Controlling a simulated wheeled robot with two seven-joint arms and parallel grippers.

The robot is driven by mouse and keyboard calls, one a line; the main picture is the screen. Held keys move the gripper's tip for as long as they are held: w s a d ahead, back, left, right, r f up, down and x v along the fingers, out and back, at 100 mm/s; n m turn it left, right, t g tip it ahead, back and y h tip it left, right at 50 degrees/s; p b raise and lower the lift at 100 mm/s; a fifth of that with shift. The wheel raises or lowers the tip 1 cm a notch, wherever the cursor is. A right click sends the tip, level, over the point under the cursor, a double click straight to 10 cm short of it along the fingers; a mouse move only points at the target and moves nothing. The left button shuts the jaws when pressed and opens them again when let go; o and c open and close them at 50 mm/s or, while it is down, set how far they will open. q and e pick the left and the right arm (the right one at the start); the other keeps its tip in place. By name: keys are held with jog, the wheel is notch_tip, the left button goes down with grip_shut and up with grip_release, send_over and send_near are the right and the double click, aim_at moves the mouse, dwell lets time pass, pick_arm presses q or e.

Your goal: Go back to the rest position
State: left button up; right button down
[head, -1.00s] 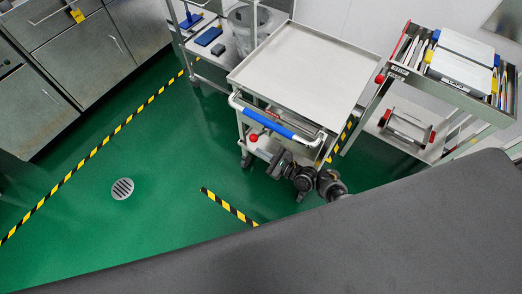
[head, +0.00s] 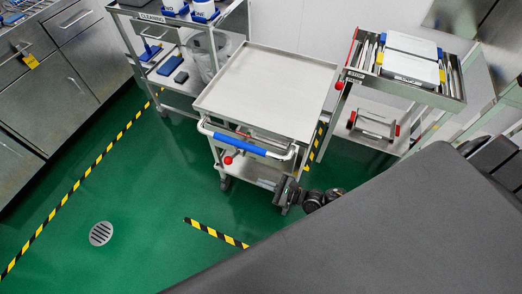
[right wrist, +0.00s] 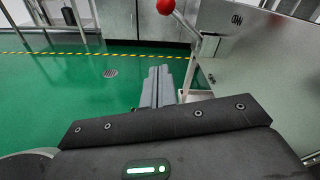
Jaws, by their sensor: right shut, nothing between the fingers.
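My right gripper (head: 282,194) is in the head view, low beside the front right of the steel cart (head: 265,92), under its blue handle (head: 240,149). In the right wrist view its two grey fingers (right wrist: 158,86) lie side by side, shut and empty, pointing away over the green floor. Whether it touches the cart cannot be told. My left gripper is in neither view.
A grey panel (right wrist: 255,70) and a red ball knob (right wrist: 166,6) are close to the fingers in the right wrist view. A binder cart (head: 410,75) and cleaning cart (head: 170,75) flank the steel cart. Green floor (head: 150,215) is open at left.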

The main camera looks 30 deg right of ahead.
jog(key=s+d+f+n+g+h, duration=0.25)
jog(key=s+f+n, duration=0.25)
jog(key=f+n, duration=0.5)
jog(key=s+d+f+n+g+h, duration=0.2)
jog(key=s+f+n+g+h, duration=0.25)
jog(key=f+n, duration=0.5)
jog(key=s+d+f+n+g+h, duration=0.1)
jog(key=s+f+n, duration=0.1)
jog(key=s, duration=0.6)
jog(key=s+f+n+g+h, duration=0.1)
jog(key=s+f+n+g, duration=0.1)
jog(key=s, duration=0.7)
jog(key=s+d+f+n+g+h, duration=0.1)
jog(key=s+f+n, duration=0.3)
jog(key=s, duration=0.4)
jog(key=shift+s+d+g+h, duration=0.3)
jog(key=shift+s+g+h, duration=0.1)
jog(key=shift+g, duration=0.3)
